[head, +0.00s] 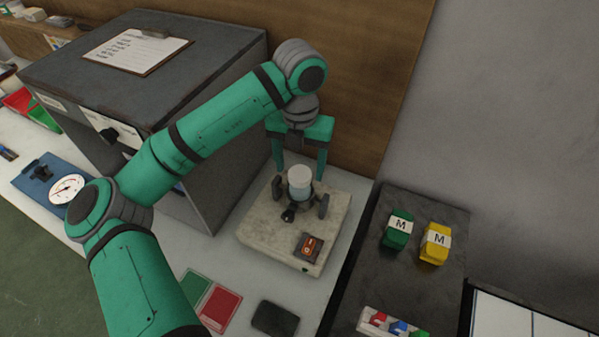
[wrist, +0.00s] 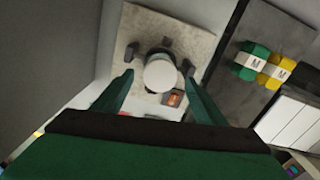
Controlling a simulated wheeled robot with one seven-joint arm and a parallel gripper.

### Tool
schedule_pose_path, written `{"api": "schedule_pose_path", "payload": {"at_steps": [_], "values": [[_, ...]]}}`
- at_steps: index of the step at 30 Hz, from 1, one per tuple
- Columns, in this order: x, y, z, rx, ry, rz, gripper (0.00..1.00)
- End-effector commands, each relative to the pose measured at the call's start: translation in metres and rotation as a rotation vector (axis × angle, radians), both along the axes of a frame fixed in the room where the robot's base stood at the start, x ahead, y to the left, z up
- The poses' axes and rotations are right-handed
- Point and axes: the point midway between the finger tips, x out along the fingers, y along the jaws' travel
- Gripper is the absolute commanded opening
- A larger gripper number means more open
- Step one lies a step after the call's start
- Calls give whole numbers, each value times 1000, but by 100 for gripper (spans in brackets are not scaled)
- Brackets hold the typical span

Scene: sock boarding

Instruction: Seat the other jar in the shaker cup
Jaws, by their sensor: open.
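A jar with a white round top (head: 299,175) stands upright at the shaker's cup, between dark clamp knobs; it also shows in the wrist view (wrist: 160,74). The cup itself is mostly hidden by the jar and knobs, so I cannot tell how deep the jar sits. The shaker (head: 262,230) is a pale, worn box with a red switch (head: 309,246). My gripper (head: 300,170) is open above the shaker, fingers pointing down on either side of the jar's top. In the wrist view the jar's top lies between the fingertips (wrist: 158,77), with gaps showing. I see only one jar.
A large dark cabinet (head: 215,150) with a clipboard (head: 138,48) on top stands left of the shaker. Green and yellow packs (head: 436,243) lie on a dark surface at right. Red and green cards (head: 219,307) and a dark pad (head: 275,319) lie in front.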

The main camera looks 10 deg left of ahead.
Motion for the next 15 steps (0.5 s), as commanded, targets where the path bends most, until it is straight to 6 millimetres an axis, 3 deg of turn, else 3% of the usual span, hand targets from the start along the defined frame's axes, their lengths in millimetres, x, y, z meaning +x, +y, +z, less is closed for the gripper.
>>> {"api": "schedule_pose_path", "payload": {"at_steps": [9, 15], "values": [[1, -1, 62, 2, -2, -2, 65], [1, -2, 81, 0, -1, -2, 65]]}}
